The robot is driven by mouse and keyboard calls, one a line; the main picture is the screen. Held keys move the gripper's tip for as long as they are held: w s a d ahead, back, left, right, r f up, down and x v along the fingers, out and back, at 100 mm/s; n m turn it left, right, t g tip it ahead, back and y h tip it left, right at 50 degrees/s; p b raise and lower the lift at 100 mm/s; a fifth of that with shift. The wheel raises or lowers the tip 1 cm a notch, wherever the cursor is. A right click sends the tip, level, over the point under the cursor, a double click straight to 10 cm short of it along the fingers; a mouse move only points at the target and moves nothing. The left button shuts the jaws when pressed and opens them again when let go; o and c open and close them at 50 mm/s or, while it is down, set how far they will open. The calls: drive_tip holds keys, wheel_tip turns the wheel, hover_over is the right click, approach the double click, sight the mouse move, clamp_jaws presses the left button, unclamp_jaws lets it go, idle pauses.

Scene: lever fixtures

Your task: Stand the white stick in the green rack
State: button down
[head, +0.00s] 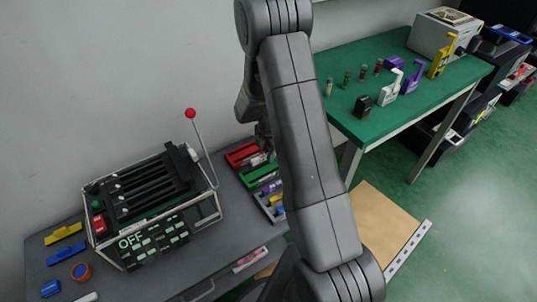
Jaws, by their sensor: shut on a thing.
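My gripper (264,142) is mostly hidden behind my own arm, over the small racks at the right end of the grey bench. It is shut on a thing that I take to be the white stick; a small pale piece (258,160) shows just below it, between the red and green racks. The green rack (257,175) lies on the bench below my gripper, its right part covered by my arm. I cannot tell whether the stick touches the rack or how it is tilted.
A red rack (238,154) lies behind the green one and a grey tray (266,208) with coloured pieces in front. A lever machine (150,200) with a red-knobbed lever (203,150) stands to the left. A green table (375,124) with several fixtures stands behind right.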

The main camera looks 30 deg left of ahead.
drive_tip(key=b, duration=0.4)
hover_over(269, 168)
drive_tip(key=s+d, duration=0.1)
drive_tip(key=s, duration=0.1)
drive_tip(key=shift+f, duration=2.8)
drive_tip(key=shift+f+b, duration=1.05)
drive_tip(key=shift+b, duration=0.2)
drive_tip(key=c, duration=1.3)
unclamp_jaws()
drive_tip(key=shift+c, duration=0.2)
wheel_tip(269, 168, up, 14)
drive_tip(key=shift+f+p, duration=0.1)
drive_tip(key=shift+p, duration=0.7)
wheel_tip(269, 168, down, 14)
drive_tip(key=shift+d+r+b, duration=0.1)
drive_tip(key=shift+b, duration=0.75)
drive_tip(key=shift+r, duration=0.25)
drive_tip(key=shift+f, duration=0.15)
